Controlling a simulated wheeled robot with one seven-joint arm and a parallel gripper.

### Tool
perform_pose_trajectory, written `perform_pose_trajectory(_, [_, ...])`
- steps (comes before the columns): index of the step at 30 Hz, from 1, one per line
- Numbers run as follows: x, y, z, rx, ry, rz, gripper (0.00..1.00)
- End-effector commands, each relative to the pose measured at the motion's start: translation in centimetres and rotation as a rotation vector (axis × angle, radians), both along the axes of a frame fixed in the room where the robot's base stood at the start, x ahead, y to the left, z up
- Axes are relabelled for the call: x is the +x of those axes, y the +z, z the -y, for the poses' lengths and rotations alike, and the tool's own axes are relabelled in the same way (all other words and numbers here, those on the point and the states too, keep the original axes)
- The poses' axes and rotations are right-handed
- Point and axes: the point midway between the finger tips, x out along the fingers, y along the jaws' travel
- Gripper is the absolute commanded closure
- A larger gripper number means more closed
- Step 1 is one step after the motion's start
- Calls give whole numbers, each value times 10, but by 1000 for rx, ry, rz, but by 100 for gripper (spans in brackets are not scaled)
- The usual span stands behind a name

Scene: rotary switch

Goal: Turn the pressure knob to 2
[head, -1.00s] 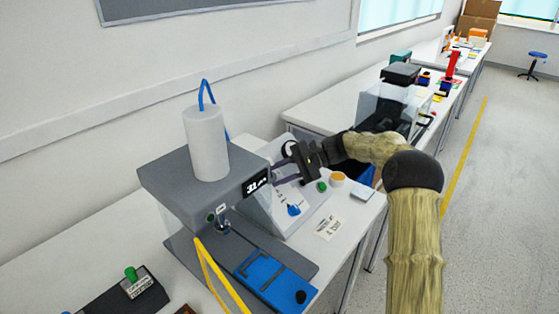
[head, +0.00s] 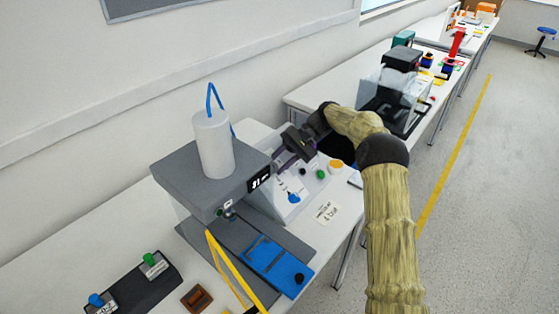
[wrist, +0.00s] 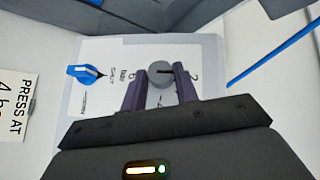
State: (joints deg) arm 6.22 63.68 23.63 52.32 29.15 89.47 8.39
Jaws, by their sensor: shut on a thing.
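The grey round pressure knob (wrist: 160,74) sits on the white panel (wrist: 104,50) in the wrist view, with "bar" printed to its left. Its dark pointer line points to the right, roughly toward a mark that looks like a 2 (wrist: 195,77). My gripper (wrist: 161,80) is shut on the knob, one purple finger on each side. In the head view my gripper (head: 280,158) is at the panel beside the grey press, and the knob is hidden there.
A blue pointer knob (wrist: 85,73) is left of the grey knob; it also shows in the head view (head: 294,197). A grey press (head: 195,185) stands close left of my gripper. A green button (head: 320,174), an orange-topped part (head: 336,164) and a "PRESS AT" card (head: 326,213) are nearby.

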Motion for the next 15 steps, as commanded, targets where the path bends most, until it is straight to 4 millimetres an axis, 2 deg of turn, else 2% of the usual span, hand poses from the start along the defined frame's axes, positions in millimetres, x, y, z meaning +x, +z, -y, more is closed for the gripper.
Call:
perform_pose_trajectory(5, [0,-1,0,-1,1,-1,93])
perform_pose_trajectory(6, [0,-1,0,-1,1,-1,68])
perform_pose_trajectory(9, [0,-1,0,-1,1,-1,49])
perform_pose_trajectory(15, [0,-1,0,0,0,-1,48])
